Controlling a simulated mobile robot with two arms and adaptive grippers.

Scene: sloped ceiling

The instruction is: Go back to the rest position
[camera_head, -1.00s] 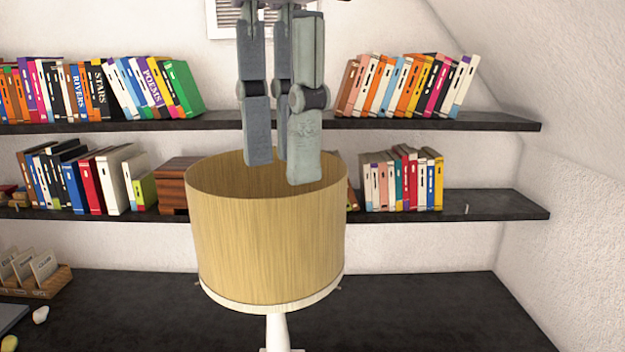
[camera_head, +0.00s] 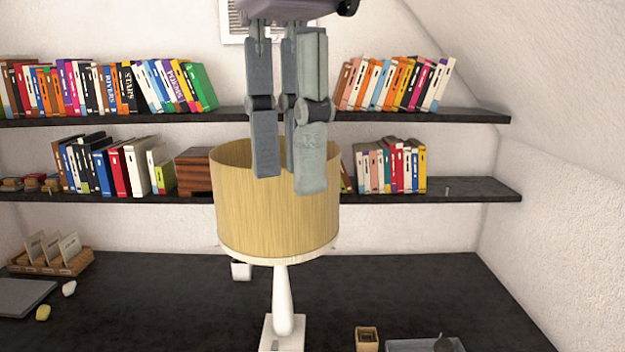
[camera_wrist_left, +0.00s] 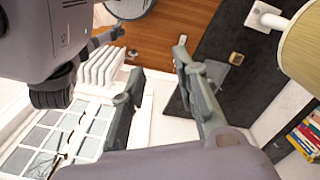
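My left gripper (camera_head: 288,182) hangs fingers down in the middle of the head view, in front of the shelves and overlapping the lamp's shade. In the left wrist view my left gripper (camera_wrist_left: 157,62) has its fingers spread apart with nothing between them. The lamp, with a tan drum shade (camera_head: 275,215) and a white stem (camera_head: 283,300), stands upright on the black desk (camera_head: 180,300). In the left wrist view the shade (camera_wrist_left: 302,50) is at the upper right, clear of the fingers. My right gripper is in neither view.
Two black wall shelves (camera_head: 465,188) hold rows of books (camera_head: 395,84). A wooden card box (camera_head: 50,262), a grey flat item (camera_head: 22,297) and small stones are on the desk's left. A small wooden box (camera_head: 367,340) and a grey tray (camera_head: 425,345) are at front right.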

